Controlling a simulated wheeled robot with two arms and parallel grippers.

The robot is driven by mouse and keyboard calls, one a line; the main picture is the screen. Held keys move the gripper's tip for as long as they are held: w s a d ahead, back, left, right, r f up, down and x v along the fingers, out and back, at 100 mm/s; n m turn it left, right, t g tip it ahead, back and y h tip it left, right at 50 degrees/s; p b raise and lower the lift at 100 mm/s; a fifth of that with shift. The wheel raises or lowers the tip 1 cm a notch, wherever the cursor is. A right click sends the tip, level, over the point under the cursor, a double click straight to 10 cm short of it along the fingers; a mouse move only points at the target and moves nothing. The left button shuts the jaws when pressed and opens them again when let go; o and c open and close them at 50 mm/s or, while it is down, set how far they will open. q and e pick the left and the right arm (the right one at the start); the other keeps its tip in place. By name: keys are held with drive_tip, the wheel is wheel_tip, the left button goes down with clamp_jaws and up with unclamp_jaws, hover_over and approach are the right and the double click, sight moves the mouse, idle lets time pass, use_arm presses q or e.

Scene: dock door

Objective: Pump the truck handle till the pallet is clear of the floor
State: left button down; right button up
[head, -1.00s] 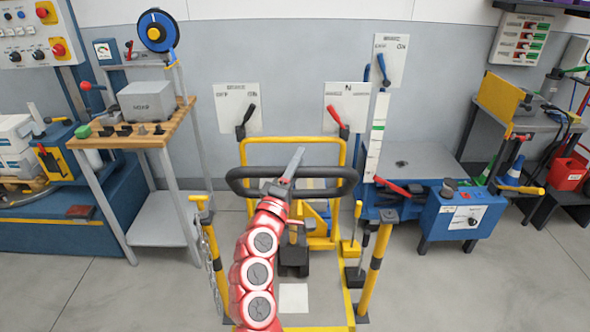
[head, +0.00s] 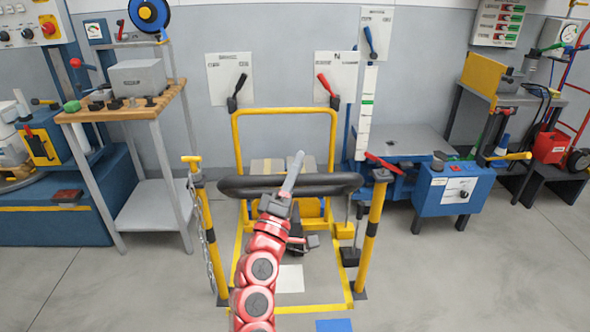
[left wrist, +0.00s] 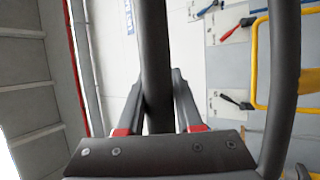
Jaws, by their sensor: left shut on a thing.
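The truck handle is a black loop grip (head: 335,184), seen nearly edge-on in the middle of the head view. My left gripper (head: 293,172) is shut on its bar near the centre. In the left wrist view, the dark handle bar (left wrist: 155,45) runs between the two fingers of my left gripper (left wrist: 157,85). A yellow tubular frame (head: 284,112) stands behind the handle. Boxes (head: 268,166) show low inside it, partly behind the handle. I cannot make out the pallet's underside or any gap to the floor. My right gripper is not in view.
Yellow posts stand left (head: 207,230) and right (head: 375,235) of the handle, the left one with a chain. A wooden-topped bench (head: 125,105) is at left, a blue box (head: 445,195) at right. A blue patch (head: 334,325) lies on the floor in front.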

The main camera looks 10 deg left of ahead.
use_arm(q)
drive_tip(key=c, duration=0.6)
unclamp_jaws()
drive_tip(key=p+v, duration=0.2)
drive_tip(key=v, duration=1.5)
drive_tip(key=shift+s+f, duration=0.15)
